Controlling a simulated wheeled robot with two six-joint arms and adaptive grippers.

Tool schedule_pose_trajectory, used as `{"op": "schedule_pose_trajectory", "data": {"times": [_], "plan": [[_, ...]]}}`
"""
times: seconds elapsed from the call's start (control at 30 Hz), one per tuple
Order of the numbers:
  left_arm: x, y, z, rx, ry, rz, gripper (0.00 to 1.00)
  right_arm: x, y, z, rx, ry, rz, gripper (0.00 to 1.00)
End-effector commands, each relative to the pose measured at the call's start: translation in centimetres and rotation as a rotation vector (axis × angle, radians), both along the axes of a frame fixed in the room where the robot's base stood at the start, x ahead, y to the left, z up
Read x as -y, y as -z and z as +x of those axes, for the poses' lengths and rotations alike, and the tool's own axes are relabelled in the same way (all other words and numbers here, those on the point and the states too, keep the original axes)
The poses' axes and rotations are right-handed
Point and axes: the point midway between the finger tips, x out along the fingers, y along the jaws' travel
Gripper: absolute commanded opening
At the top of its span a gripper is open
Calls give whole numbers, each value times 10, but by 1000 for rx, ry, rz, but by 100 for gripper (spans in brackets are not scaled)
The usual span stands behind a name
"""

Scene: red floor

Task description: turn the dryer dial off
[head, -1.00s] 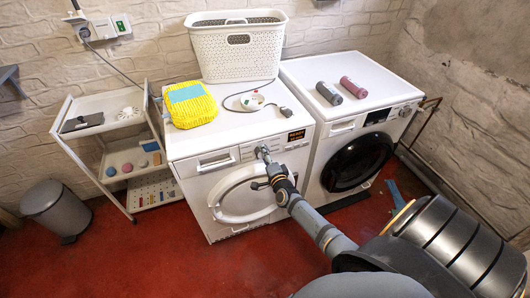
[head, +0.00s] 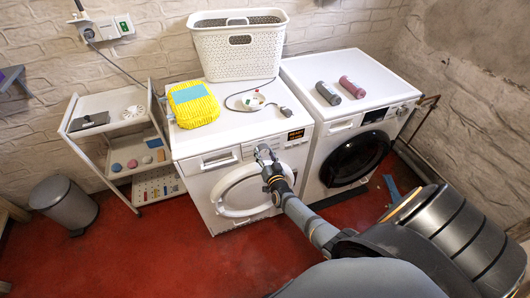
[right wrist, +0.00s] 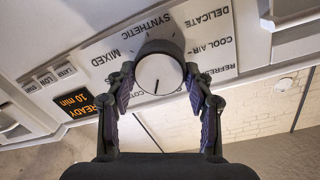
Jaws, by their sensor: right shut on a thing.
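The dryer (head: 205,212) is the white machine on the left, with a round white door and a lit orange display (head: 296,135). Its round white dial (right wrist: 160,75) sits on the front panel, with a dark pointer line toward the bottom of the right wrist view. Printed labels around it include MIXED, SYNTHETIC and DELICATE, and the display (right wrist: 76,102) reads READY 10 min. My right gripper (head: 263,153) is at the dryer panel and hides the dial in the head view. In the right wrist view its fingers (right wrist: 160,82) are shut on the dial's two sides. My left gripper is not in view.
A white basket (head: 238,52), a yellow pack (head: 193,110) and a corded plug (head: 285,111) rest on the dryer. A second machine (head: 350,85) with a dark door stands to the right. A white trolley (head: 115,135) and a grey bin (head: 65,203) stand left. Red floor lies in front.

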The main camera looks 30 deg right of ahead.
Motion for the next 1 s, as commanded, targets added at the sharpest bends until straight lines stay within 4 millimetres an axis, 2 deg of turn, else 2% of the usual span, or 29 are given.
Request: {"op": "schedule_pose_trajectory", "data": {"times": [0.5,1.0], "plan": [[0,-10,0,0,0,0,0,-2,1,0,-101,-1,-412,21],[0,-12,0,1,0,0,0,-2,2,0,-138,-1,-563,21]]}}
